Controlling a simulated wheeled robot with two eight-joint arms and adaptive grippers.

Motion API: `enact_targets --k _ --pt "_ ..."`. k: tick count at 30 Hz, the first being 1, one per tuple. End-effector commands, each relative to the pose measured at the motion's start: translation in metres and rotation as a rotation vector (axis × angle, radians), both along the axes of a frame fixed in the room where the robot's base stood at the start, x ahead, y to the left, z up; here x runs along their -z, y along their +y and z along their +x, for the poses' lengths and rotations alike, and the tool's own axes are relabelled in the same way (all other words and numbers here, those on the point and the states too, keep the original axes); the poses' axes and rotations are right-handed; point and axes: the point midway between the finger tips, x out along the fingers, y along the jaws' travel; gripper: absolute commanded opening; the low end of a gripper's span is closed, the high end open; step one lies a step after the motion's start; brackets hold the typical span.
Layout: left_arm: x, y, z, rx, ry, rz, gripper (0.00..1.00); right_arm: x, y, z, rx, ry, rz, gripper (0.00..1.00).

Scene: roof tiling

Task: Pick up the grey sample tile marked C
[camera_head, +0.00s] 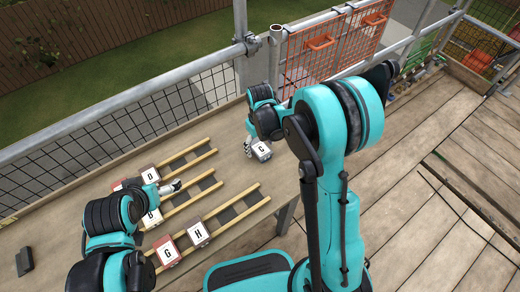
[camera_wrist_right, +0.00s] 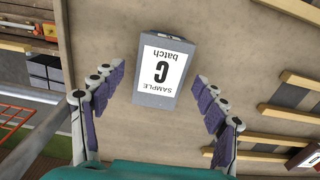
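The grey sample tile marked C (camera_head: 262,151) lies on the wooden bench, right of the wooden rails. In the right wrist view its label (camera_wrist_right: 163,70) reads "SAMPLE C batch". My right gripper (camera_head: 251,146) is over the bench, close beside the tile. In the wrist view the right gripper (camera_wrist_right: 158,82) is open, with its purple-padded fingers apart and the tile ahead, partly between the fingertips. Whether they touch it I cannot tell. My left gripper (camera_head: 172,187) is over the rails near other lettered tiles; its finger gap is too small to read.
Tiles marked G (camera_head: 168,251), H (camera_head: 198,234) and D (camera_head: 150,175) sit at the left ends of the rails (camera_head: 234,204). Another tile is partly hidden by my left arm. A dark block (camera_head: 25,261) lies at far left. Metal railing (camera_head: 120,100) runs behind the bench.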

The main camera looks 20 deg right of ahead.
Motion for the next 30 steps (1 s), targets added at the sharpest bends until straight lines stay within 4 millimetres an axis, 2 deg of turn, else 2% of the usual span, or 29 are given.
enact_targets --k 1,3,6,14,19,26,30 --pt "0.000 0.000 0.000 0.000 0.000 0.000 0.98 0.000 0.000 0.000 0.000 0.000 0.000 0.56" --pt "0.000 0.000 0.000 0.000 0.000 0.000 0.98 0.000 0.000 0.000 0.000 0.000 0.000 0.37" --pt "0.000 0.000 0.000 0.000 0.000 0.000 0.98 0.000 0.000 0.000 0.000 0.000 0.000 0.15" --pt "0.000 0.000 0.000 0.000 0.000 0.000 0.98 -0.001 0.000 0.000 0.000 0.000 0.000 0.15" --pt "-0.004 0.000 0.000 0.000 0.000 0.000 0.98 -0.009 0.000 0.000 0.000 0.000 0.000 0.15" --pt "-0.020 0.000 0.000 0.000 0.000 0.000 0.98 -0.045 0.000 0.000 0.000 0.000 0.000 0.15" --pt "-0.029 0.000 0.000 0.000 0.000 0.000 0.98 -0.063 -0.010 -0.030 0.003 0.000 0.000 0.15"
